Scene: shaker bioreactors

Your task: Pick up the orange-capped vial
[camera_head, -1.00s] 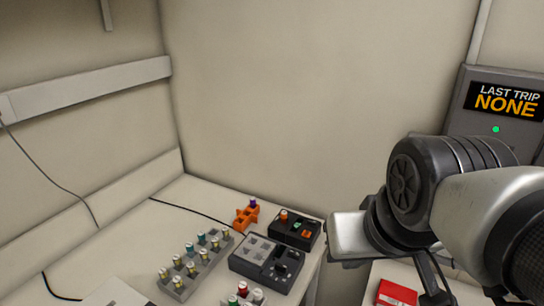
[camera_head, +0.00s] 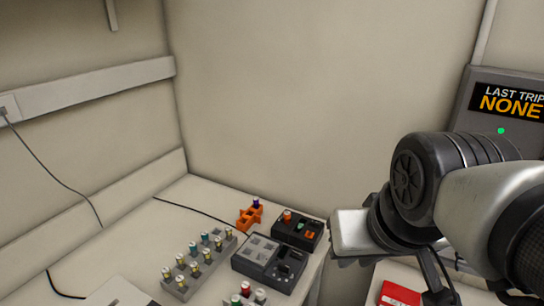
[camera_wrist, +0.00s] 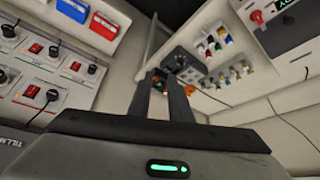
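The orange-capped vial (camera_head: 287,215) stands in the left part of a small black box (camera_head: 298,240) at the back right of the bench, in the head view. My gripper (camera_wrist: 160,80) shows in the wrist view as two dark fingers with a gap between them, open and empty. Beyond the fingertips, orange and green bits of the black box show small; I cannot single out the vial there. In the head view my arm is right of the bench, apart from the vial, and the fingers cannot be made out.
A grey device (camera_head: 268,262) stands in front of the black box. An orange rack (camera_head: 250,217) with a purple-capped vial is to its left. A grey rack (camera_head: 200,262) of several vials stands further left. A red-topped item (camera_head: 400,294) lies below my arm. Control panels (camera_wrist: 40,75) fill the wrist view's left.

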